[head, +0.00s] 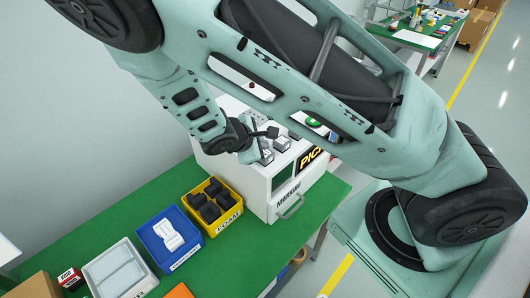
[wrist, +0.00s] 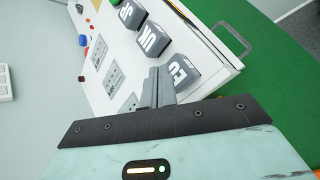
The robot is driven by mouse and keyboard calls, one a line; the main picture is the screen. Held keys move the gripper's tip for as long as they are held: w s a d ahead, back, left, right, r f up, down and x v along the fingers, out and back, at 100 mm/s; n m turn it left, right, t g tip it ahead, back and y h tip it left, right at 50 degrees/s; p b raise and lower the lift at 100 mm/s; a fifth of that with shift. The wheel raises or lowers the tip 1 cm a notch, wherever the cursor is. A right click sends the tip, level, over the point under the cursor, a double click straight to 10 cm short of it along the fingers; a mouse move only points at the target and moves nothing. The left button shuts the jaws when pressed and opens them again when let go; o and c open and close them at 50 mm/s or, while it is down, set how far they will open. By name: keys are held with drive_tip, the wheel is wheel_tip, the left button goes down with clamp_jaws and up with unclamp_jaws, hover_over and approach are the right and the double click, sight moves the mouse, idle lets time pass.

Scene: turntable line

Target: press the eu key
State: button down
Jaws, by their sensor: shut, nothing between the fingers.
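The EU key (wrist: 182,74) is a grey block marked "EU" on the white machine's panel, the lowest in a row with the UK key (wrist: 152,40) and the JP key (wrist: 131,14). My gripper (wrist: 160,76) is shut and empty, its fingertips just left of the EU key in the wrist view. The fingers hide part of the key's lower left side; I cannot tell whether they touch it. In the head view my gripper (head: 267,132) is over the panel of the white machine (head: 255,184), and the keys (head: 266,157) there are partly hidden.
The machine stands on a green table (head: 235,255). In front of it are a yellow bin (head: 233,218) of dark foam blocks, a blue bin (head: 185,255) with white items and a white tray (head: 97,281). Sockets (wrist: 112,79) and a red button (wrist: 81,77) are on the panel.

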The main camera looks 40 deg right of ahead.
drive_tip(key=shift+f, duration=0.15)
idle(0.7)
drive_tip(key=shift+f+b, duration=0.3)
drive_tip(key=shift+b, duration=0.1)
drive_tip(key=shift+f+b, duration=0.45)
drive_tip(key=shift+f, duration=0.05)
idle(0.6)
drive_tip(key=shift+r, duration=0.1)
drive_tip(key=shift+r+p, duration=0.75)
drive_tip(key=shift+r, duration=0.1)
drive_tip(key=shift+r, duration=0.1)
wheel_tip(320, 180, up, 5)
drive_tip(key=p, duration=0.4)
idle(0.8)
